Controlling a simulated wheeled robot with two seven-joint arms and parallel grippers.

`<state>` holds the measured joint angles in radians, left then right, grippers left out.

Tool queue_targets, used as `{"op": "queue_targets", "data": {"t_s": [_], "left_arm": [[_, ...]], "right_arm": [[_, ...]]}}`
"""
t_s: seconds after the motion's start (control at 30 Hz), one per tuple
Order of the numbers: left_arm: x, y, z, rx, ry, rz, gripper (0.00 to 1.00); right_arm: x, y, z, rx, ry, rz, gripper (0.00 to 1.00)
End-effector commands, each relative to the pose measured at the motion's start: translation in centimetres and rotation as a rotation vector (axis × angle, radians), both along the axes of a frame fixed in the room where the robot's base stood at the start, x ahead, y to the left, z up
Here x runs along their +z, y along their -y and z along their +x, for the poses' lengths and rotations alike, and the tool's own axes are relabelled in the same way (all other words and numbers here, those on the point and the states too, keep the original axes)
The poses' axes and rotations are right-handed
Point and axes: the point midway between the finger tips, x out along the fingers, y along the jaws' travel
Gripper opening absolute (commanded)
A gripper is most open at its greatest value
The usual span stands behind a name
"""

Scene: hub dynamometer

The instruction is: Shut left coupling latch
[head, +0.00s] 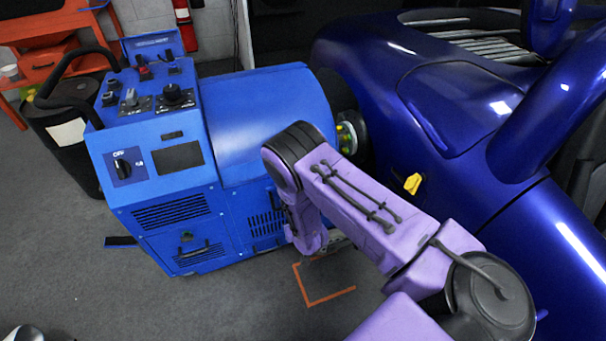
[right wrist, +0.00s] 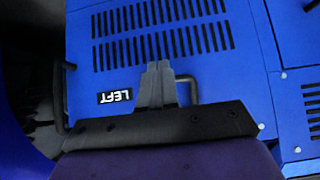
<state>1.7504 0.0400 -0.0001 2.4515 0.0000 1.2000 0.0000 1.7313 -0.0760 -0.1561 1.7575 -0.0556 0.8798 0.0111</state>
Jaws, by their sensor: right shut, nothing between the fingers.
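My right gripper (right wrist: 155,72) is shut and empty in the right wrist view, its grey fingers together in front of a blue vented panel. A black bent bar (right wrist: 190,82), possibly the latch lever, lies right beside the fingertips; I cannot tell whether they touch. My left gripper is not in view.
Another black bent bar (right wrist: 60,95) is at the panel's left edge. A blue car (head: 440,110) stands close on the right, with a greenish hub coupling (head: 347,138) between it and the machine. A black bin (head: 65,140) is at left.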

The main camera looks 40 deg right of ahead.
Motion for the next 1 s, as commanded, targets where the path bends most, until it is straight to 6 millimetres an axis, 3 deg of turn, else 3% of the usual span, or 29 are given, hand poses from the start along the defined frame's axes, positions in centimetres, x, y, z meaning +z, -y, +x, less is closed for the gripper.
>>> {"op": "queue_targets", "data": {"t_s": [0.2,0.4,1.0], "left_arm": [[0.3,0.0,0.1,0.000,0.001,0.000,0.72],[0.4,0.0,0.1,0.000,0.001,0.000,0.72],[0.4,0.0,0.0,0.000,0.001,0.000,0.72]], "right_arm": [[0.9,-1.7,-4.9,0.006,-0.003,-0.001,0.00],[1.5,-2.5,-7.4,0.005,-0.001,-0.002,0.00],[1.6,-2.6,-8.0,0.003,0.001,-0.002,0.00]]}}
